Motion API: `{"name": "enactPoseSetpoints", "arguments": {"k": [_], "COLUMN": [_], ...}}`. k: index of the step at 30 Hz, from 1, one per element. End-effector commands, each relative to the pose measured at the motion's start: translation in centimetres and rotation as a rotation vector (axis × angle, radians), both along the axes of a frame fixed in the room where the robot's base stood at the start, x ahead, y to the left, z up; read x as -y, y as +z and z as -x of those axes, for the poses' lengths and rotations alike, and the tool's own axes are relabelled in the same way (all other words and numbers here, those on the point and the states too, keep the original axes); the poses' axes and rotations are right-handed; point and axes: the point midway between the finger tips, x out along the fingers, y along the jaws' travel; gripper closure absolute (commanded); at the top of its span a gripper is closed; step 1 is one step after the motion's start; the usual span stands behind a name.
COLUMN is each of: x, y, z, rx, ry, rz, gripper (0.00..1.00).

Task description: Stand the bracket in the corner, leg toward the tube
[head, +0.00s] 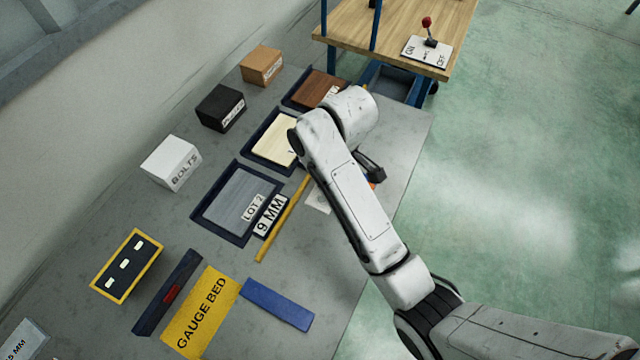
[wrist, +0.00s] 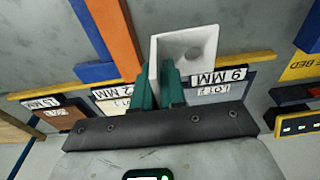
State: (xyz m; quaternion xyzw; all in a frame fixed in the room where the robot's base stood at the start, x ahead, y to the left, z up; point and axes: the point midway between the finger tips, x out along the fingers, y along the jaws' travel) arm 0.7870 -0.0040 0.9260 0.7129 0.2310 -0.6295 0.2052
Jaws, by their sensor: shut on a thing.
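The white bracket (wrist: 190,45) is in the wrist view, an angle piece with a round hole in its broad face. My gripper (wrist: 156,80) has green fingers shut on its narrower upright side. An orange bar (wrist: 112,35), possibly the tube, runs down the picture just left of the bracket. Blue bars (wrist: 88,25) lie along it, and a short blue piece (wrist: 97,73) sits near its lower end. I cannot tell whether the bracket touches them or the table. In the head view my arm hides most of this area.
A yellow strip (head: 283,218) runs along the grey table (head: 225,285) beside the labelled plate trays (head: 238,203). A blue block (head: 277,304) lies near the yellow gauge bed (head: 203,312). White, black and brown boxes stand at the back. A wooden bench (head: 400,30) stands beyond.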

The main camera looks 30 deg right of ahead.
Motion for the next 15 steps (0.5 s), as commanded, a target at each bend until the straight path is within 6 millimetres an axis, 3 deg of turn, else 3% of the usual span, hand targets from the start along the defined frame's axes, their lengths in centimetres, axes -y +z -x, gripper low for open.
{"name": "enactPoseSetpoints", "arguments": {"k": [6, 15], "x": [-0.2, -0.4], "y": [-3.2, -5.1], "z": [-2.5, -4.1], "rx": [-0.006, -0.004], "ry": [-0.001, -0.001], "rz": [0.000, 0.000], "gripper": [1.00, 1.00]}}
